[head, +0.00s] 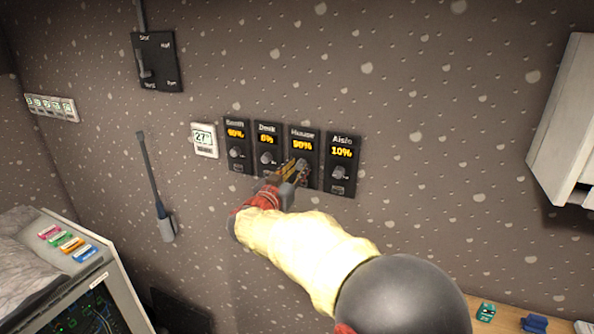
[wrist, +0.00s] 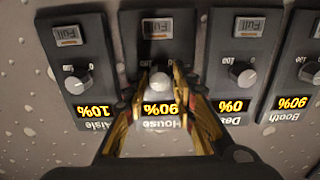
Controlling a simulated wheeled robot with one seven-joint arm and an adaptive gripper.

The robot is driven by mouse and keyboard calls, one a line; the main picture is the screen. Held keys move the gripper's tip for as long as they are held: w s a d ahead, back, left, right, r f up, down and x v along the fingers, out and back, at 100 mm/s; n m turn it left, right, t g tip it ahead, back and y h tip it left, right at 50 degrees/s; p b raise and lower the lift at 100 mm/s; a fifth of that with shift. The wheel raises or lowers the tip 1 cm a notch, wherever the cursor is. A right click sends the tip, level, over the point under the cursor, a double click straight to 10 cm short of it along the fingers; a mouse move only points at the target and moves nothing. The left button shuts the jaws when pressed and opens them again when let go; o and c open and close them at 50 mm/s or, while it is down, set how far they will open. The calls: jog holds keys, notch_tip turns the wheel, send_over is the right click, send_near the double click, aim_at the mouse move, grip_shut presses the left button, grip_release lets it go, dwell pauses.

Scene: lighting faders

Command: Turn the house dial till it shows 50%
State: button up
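The house panel (head: 303,147) is a dark plate on the wall, third from the left in a row. Its yellow display (wrist: 161,109) appears to read 90%; the wrist view shows it upside down. Its round grey house dial (wrist: 159,81) sits between the fingertips of my gripper (wrist: 161,73). The gold fingers flank the dial on both sides with no clear gap, so they look closed on it. In the head view my gripper (head: 298,170) covers the dial.
The booth panel (head: 237,146) and desk panel (head: 268,149), reading 0%, are left of house; the aisle panel (head: 342,164), reading 10%, is right. Neighbouring dials are close to my fingers. A thermometer-like display (head: 204,140) and a lever switch (head: 156,62) are further left.

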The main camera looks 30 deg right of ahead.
grip_shut()
